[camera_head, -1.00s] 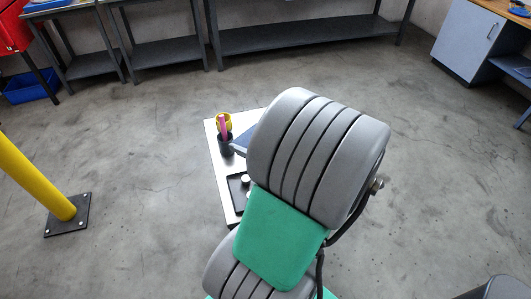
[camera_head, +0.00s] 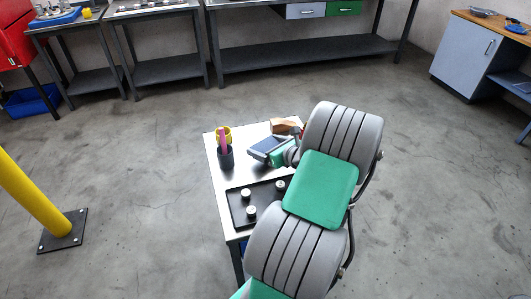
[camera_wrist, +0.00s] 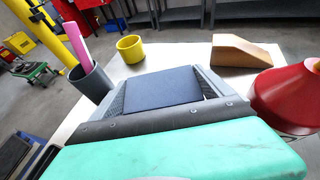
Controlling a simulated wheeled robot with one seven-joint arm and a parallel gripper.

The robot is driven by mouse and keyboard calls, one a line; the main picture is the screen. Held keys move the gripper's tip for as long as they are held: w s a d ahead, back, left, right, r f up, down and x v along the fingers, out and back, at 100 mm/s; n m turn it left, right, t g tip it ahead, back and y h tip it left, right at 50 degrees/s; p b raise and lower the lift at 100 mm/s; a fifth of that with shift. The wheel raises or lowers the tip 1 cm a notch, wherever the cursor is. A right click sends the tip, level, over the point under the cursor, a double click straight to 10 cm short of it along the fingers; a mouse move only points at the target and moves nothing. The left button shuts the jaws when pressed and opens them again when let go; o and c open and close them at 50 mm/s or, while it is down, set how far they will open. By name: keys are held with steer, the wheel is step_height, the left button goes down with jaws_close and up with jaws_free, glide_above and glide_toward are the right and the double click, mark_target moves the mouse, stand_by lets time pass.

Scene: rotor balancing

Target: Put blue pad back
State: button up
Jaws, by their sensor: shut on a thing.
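The blue pad (camera_wrist: 172,90) is a flat dark blue square. It sits between the two grey fingers of my gripper (camera_wrist: 160,88) in the wrist view, and the gripper is shut on it. In the head view the pad (camera_head: 267,146) shows just left of my gripper (camera_head: 279,152), over the back part of the small light-topped table (camera_head: 226,178). The pad looks roughly level. I cannot tell whether it touches the table top, as its underside is hidden.
A dark cup (camera_head: 226,158) with a pink stick stands left of the pad, with a yellow cup (camera_wrist: 130,49) behind. A brown wedge block (camera_wrist: 240,51) and a red cone (camera_wrist: 288,95) are to the right. A black tray (camera_head: 236,208) with three small pale cylinders lies in front.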

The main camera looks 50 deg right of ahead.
steer(key=shift+f, duration=1.25)
steer(key=shift+f, duration=0.15)
steer(key=o, duration=1.1)
steer(key=shift+s+r, duration=0.1)
steer(key=shift+r, duration=0.1)
steer(key=v, duration=1.2)
